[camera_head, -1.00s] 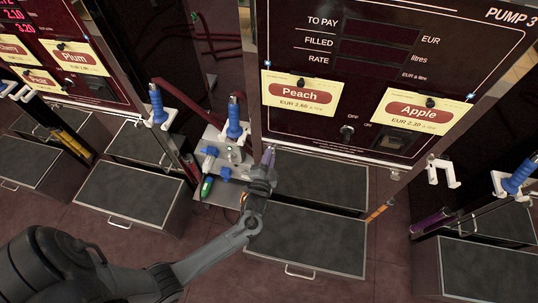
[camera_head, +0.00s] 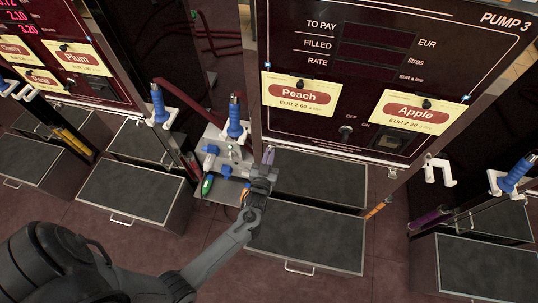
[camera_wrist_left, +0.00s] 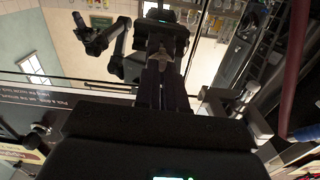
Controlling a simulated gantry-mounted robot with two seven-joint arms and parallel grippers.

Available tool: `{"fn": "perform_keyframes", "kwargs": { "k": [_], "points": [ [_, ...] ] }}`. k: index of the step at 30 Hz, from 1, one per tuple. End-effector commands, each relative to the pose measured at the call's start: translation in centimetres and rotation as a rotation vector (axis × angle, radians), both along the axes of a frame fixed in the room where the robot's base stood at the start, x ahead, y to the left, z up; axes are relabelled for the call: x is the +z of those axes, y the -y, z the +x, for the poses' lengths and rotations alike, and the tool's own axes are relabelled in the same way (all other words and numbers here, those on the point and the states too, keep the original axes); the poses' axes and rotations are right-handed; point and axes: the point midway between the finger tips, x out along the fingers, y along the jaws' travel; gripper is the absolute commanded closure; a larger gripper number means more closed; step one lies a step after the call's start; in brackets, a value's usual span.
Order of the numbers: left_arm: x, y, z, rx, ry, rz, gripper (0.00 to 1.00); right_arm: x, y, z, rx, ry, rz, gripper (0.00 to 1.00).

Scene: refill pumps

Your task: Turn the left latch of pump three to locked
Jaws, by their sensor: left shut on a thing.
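Pump three (camera_head: 390,60) fills the upper right of the head view, with Peach and Apple labels on its front. My left gripper (camera_head: 262,178) is at its lower left, just below a short purple tube (camera_head: 268,155) and above the front tray. My right gripper is not clearly in view.
A metal block (camera_head: 228,150) with blue handles and a green-ended one (camera_head: 207,185) stands just left of my gripper. A blue nozzle (camera_head: 234,118) is above it. The dark front tray (camera_head: 305,237) lies below right. Bare floor shows at lower left.

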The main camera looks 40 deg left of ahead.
Motion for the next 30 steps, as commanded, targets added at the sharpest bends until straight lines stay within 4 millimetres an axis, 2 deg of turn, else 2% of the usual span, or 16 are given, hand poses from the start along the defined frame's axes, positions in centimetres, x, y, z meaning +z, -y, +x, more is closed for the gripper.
{"fn": "perform_keyframes", "kwargs": {
  "k": [20, 21, 25, 30],
  "points": [
    [-0.04, 0.01, -0.01, 0.0, 0.03, -0.06, 1.0, 0.07, 0.06, -0.01, 0.002, -0.001, -0.003, 1.0],
    [-0.03, 0.01, -0.01, 0.0, 0.029, -0.059, 0.86, 0.07, 0.04, -0.01, 0.002, -0.001, -0.002, 1.0],
    [-0.03, 0.01, -0.01, 0.0, 0.029, -0.059, 0.66, 0.08, -0.02, -0.01, -0.001, 0.0, 0.001, 1.0],
    [-0.02, 0.01, 0.0, 0.0, 0.03, -0.058, 0.65, 0.09, -0.09, 0.0, -0.002, -0.001, 0.004, 1.0]
  ]
}}
